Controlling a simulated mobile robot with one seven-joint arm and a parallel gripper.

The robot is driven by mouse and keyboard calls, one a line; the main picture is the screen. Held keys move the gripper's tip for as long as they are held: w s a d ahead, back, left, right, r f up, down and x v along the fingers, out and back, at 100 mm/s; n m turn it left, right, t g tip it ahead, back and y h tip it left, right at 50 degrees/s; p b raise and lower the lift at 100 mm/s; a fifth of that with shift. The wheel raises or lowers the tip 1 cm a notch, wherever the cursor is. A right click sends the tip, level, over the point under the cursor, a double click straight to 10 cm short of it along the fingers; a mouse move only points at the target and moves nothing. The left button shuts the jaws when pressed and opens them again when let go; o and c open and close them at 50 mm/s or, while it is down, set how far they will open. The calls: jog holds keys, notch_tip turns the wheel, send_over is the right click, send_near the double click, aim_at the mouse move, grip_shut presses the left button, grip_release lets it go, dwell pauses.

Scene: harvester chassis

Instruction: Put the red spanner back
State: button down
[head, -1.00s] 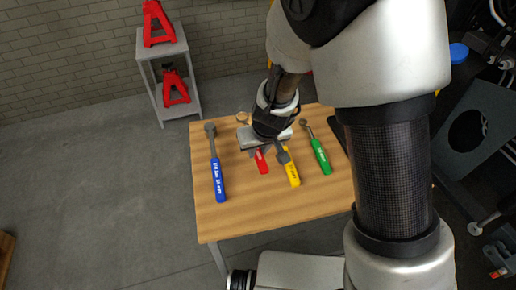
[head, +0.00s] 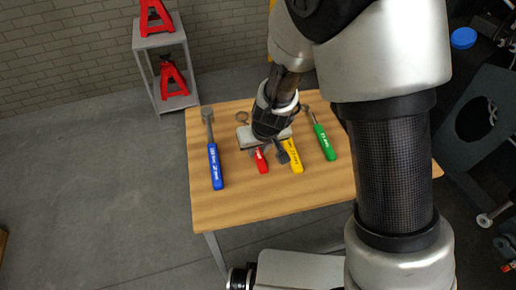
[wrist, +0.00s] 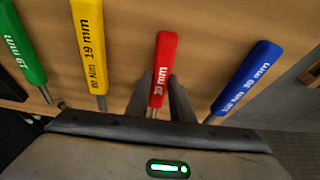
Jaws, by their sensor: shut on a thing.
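The red spanner (head: 261,161) lies at the table, between the blue and yellow spanners, its handle pointing toward the front edge. My gripper (head: 267,148) is over it from above and shut on it. In the wrist view, the two fingers of my gripper (wrist: 161,98) stand on either side of the lower part of the red handle (wrist: 164,62), which reads 30 mm. I cannot tell whether the spanner touches the table.
The blue spanner (head: 215,165) lies to the left; the yellow spanner (head: 293,157) is close on the right, then the green spanner (head: 324,142). The wooden table (head: 240,203) is bare at its front. A grey shelf (head: 150,85) with red jack stands is behind.

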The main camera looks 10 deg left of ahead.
jog(key=c, duration=1.5)
grip_release()
jog(key=shift+p+v, duration=4.35)
jog(key=shift+v, duration=4.35)
jog(key=shift+a, duration=0.1)
